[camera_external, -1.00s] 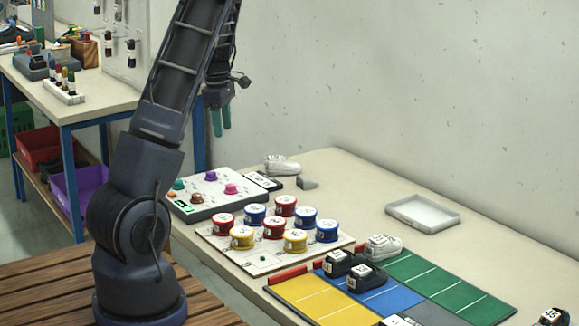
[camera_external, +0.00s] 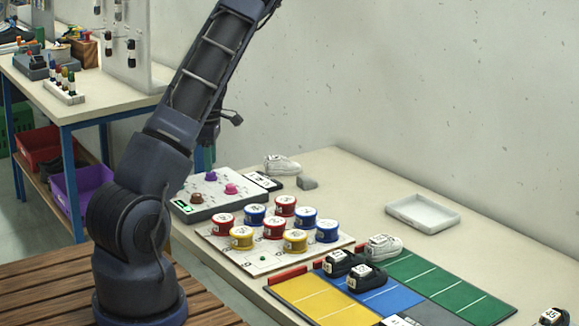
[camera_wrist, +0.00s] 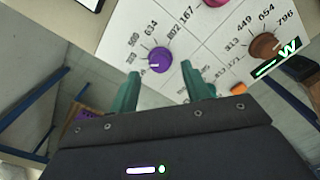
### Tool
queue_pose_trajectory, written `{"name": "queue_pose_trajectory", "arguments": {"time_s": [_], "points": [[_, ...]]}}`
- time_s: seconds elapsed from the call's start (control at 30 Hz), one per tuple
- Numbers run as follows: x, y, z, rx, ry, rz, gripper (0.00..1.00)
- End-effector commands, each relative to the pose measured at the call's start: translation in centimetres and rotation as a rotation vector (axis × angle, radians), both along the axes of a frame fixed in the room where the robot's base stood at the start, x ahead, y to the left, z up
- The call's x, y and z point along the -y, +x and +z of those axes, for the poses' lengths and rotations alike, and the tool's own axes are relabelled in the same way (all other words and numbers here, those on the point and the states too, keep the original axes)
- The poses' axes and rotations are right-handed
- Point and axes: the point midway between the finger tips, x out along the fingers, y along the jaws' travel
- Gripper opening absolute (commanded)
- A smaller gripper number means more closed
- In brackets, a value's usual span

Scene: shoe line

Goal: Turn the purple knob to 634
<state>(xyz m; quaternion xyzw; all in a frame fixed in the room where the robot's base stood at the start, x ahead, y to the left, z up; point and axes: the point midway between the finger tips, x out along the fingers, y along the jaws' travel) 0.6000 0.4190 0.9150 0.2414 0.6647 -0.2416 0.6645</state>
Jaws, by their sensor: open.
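The purple knob (camera_external: 211,176) sits on the white panel (camera_external: 228,205) of a control box on the table. In the wrist view the purple knob (camera_wrist: 159,60) lies just beyond and between my green fingertips, with a pale mark on its face. Printed numbers surround it, 634 at its upper left. Which number the mark points to is not clear. My gripper (camera_wrist: 160,76) is open and empty, apart from the knob.
A brown knob (camera_wrist: 264,45), an orange knob (camera_wrist: 238,88) and a pink knob (camera_external: 231,189) share the panel. Colored spools (camera_external: 285,206) stand in front of the box. A white shoe (camera_external: 282,165) lies behind it. An empty tray (camera_external: 423,213) stands at the right.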

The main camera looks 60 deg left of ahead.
Motion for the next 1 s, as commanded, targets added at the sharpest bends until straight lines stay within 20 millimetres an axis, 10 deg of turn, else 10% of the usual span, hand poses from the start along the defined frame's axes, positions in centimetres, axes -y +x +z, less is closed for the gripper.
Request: {"name": "queue_pose_trajectory", "arguments": {"time_s": [0.57,0.8,1.0], "points": [[0.0,0.0,-2.5,0.000,0.000,-0.001,0.48],[0.0,0.0,-2.5,0.000,0.000,-0.001,0.04],[0.0,0.0,-2.5,0.001,0.001,-0.007,0.03]]}}
